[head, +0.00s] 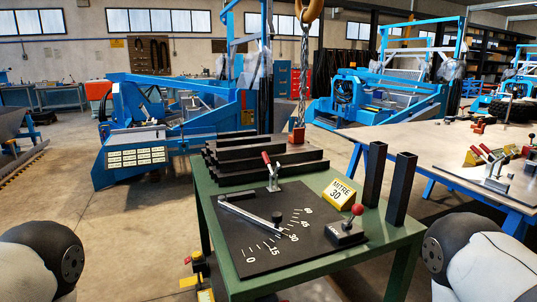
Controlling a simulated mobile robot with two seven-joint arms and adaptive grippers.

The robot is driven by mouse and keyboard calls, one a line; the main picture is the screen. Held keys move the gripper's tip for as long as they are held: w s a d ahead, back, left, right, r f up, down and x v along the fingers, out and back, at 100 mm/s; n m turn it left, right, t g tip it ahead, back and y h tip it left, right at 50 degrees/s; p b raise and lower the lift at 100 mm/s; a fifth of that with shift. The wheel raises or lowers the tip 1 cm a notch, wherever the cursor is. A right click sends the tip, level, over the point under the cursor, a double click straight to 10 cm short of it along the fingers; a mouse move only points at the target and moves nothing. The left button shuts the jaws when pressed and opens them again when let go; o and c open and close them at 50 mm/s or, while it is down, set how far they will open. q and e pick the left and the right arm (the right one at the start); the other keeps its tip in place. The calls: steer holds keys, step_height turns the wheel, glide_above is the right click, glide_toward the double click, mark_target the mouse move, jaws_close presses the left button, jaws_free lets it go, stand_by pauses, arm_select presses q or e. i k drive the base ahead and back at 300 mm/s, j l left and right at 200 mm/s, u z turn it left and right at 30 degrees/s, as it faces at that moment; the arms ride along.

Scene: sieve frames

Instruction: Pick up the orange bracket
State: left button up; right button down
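No thing is plainly an orange bracket. A small orange-red block (298,134) shows under a hanging chain (304,75), just behind the stack of black bars; I cannot tell whether it hangs or rests. Another small orange-red piece (478,127) lies on the large table at the right, too small to make out. Neither gripper is in view. Only rounded white and black parts of my arms show at the lower left and lower right corners, apart from both pieces.
A green table (265,285) stands in front, bearing a black angle-scale plate (255,260), a red-handled clamp (270,172), a yellow "MITRE 30" sign (340,193), a red-knobbed lock box (346,234), stacked black bars (265,170) and two upright black tubes (401,190). Blue machines stand behind.

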mark_target(298, 136)
steer(key=i+j+z, duration=0.25)
steer(key=j+z, duration=0.2)
steer(key=j, duration=0.2)
steer(key=i+j+z, duration=0.1)
steer(key=j+z, duration=0.35)
steer(key=j, duration=0.3)
steer(key=j+z, duration=0.45)
steer(key=j, duration=0.3)
steer(key=k+j+z, duration=0.1)
steer(key=j+z, duration=0.35)
steer(key=j, duration=0.3)
steer(key=k+j+z, duration=0.2)
steer(key=j+z, duration=0.25)
steer(key=j, duration=0.25)
